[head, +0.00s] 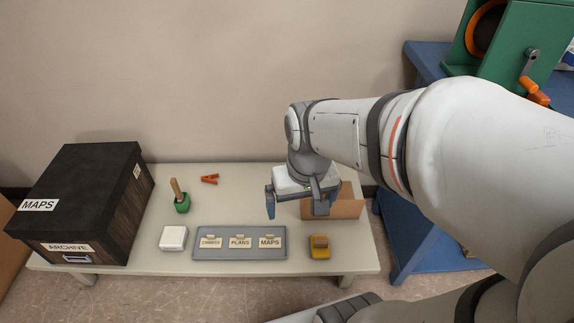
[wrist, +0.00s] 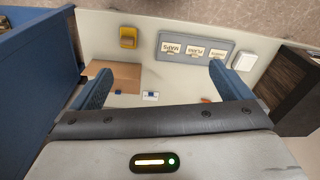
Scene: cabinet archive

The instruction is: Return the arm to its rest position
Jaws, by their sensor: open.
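My gripper (head: 296,212) hangs above the right part of the low table (head: 215,270), pointing down, its two blue fingers spread wide. In the wrist view, the gap between the fingers (wrist: 160,70) is empty, with the tabletop beyond. My arm reaches in from the right of the head view, bent down at the wrist.
A grey tray (head: 218,254) with CHARTS, PLANS and MAPS cards lies on the table. A yellow item (head: 319,252), white box (head: 173,238), green-based wooden-handled item (head: 181,203), orange clip (head: 209,179) and dark ARCHIVE box (head: 100,195) share it. A blue bench (head: 425,245) carries a green machine (head: 505,50).

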